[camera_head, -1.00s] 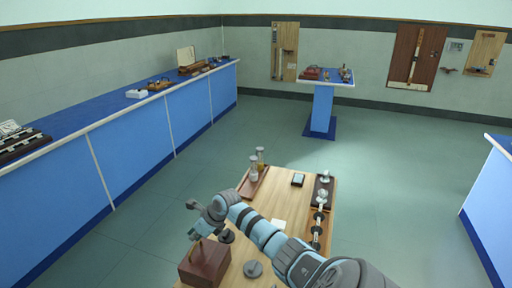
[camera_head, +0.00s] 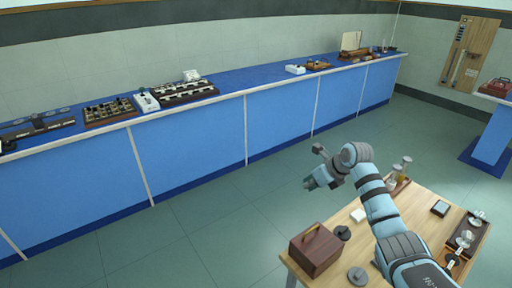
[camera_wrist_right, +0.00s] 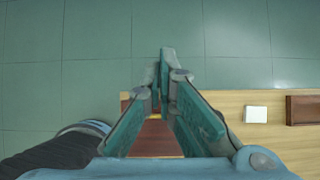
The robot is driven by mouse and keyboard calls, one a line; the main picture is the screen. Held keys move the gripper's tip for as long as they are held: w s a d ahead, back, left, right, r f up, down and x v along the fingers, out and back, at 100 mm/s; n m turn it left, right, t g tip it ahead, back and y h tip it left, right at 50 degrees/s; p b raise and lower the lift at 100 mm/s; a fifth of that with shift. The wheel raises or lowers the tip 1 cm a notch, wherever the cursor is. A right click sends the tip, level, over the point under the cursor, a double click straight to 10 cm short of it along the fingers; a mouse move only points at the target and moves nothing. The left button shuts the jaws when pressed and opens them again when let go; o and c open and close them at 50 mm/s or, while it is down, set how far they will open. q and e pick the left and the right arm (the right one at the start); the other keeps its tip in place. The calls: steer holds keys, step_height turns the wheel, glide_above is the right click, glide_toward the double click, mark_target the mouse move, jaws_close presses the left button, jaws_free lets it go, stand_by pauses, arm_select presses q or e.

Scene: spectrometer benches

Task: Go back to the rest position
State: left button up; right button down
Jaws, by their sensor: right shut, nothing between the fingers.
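My right gripper (camera_head: 316,174) is raised beyond the left edge of the wooden table (camera_head: 348,242) in the head view, above the floor. In the right wrist view its two fingers (camera_wrist_right: 164,72) come together at the tips with nothing between them. A brown box with a handle (camera_head: 317,250) stands on the table below my right arm. In the right wrist view, part of a reddish-brown surface shows behind the fingers. My left gripper is not in view.
A long blue bench (camera_head: 200,148) runs along the wall with trays of small parts (camera_head: 110,110) and a white device (camera_head: 146,102). The floor (camera_head: 225,215) between is clear.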

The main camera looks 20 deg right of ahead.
steer(key=w+a+r+m+t+y, duration=0.1)
steer(key=a+r+m+t+y, duration=0.2)
steer(key=a+r+t, duration=0.35)
steer(key=a+r+m+t+y, duration=0.2)
steer(key=a+r+t+y, duration=0.15)
steer(key=a, duration=0.55)
steer(key=s+d+r+m+t+h, duration=0.2)
steer(key=s+d+m+t+h, duration=0.25)
steer(key=m, duration=0.65)
steer(key=s+d+f+m+g+h, duration=0.55)
steer(key=s+f+m+h, duration=0.45)
steer(key=m, duration=0.6)
steer(key=s+a+f+m+g+y, duration=0.3)
steer(key=s+a+f+g, duration=0.25)
steer(key=s+f, duration=0.4)
steer(key=s+a+f+m+g+y, duration=0.3)
steer(key=s+a+f+g, duration=0.25)
steer(key=s, duration=0.65)
step_height(320, 180, down, 21)
steer(key=s+d+g+b, duration=0.1)
steer(key=s+d+g, duration=0.1)
steer(key=s, duration=0.1)
steer(key=s+f+g, duration=0.1)
steer(key=s+f, duration=1.2)
steer(key=f, duration=0.1)
steer(key=shift+s+d+f+g+b, duration=0.15)
steer(key=shift+s+d+g+b, duration=0.15)
steer(key=shift+d+b, duration=0.15)
